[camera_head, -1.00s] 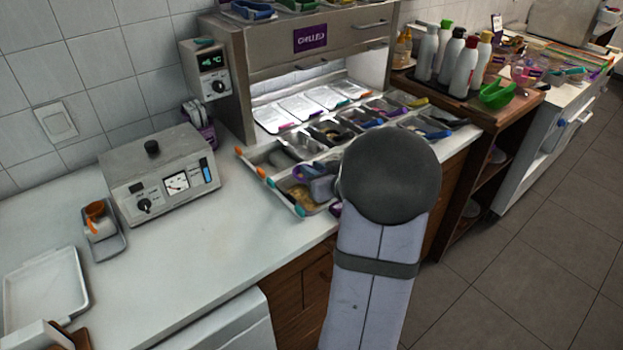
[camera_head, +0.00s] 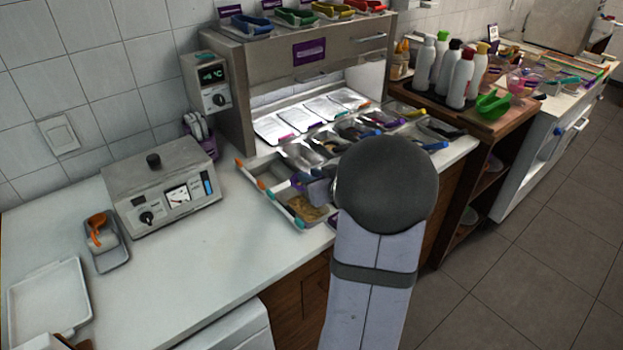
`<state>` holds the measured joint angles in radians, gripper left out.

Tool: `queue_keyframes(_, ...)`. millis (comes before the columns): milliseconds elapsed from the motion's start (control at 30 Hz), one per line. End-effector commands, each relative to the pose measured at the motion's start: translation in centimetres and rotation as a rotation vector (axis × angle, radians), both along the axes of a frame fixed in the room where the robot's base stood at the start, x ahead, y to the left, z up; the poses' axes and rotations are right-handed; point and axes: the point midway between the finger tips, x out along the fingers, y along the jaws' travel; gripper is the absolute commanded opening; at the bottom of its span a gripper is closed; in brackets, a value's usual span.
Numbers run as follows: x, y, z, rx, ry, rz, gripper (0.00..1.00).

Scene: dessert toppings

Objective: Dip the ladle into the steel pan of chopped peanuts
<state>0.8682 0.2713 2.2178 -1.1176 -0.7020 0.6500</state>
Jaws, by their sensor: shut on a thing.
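The steel pan of chopped peanuts (camera_head: 325,222) is at the front of the counter's row of pans, with tan bits showing inside it. My gripper (camera_head: 314,189) is over the back part of this pan, partly hidden by my large grey arm joint. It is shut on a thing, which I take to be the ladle. The ladle's bowl cannot be made out, and I cannot tell whether it touches the peanuts. A small purple piece shows just left of my gripper.
Further topping pans with coloured handles stand behind, below a steel chilled cabinet (camera_head: 262,85). A grey control box (camera_head: 160,190) and a small tray with an orange-handled item (camera_head: 101,232) are at left. Bottles (camera_head: 462,80) stand at right.

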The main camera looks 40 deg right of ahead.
Motion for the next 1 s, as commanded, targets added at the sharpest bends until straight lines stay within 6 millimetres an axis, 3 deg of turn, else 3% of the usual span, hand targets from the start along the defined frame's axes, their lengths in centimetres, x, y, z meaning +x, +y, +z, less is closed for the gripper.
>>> queue_keyframes(33,0.1,0.2,1.5,0.003,0.011,0.004,0.00)
queue_keyframes(100,0.1,0.4,2.2,0.007,0.026,0.007,0.00)
queue_keyframes(700,1.1,2.7,6.7,0.022,0.134,0.059,0.00)
queue_keyframes(1000,1.8,3.9,8.0,0.022,0.195,0.157,0.00)
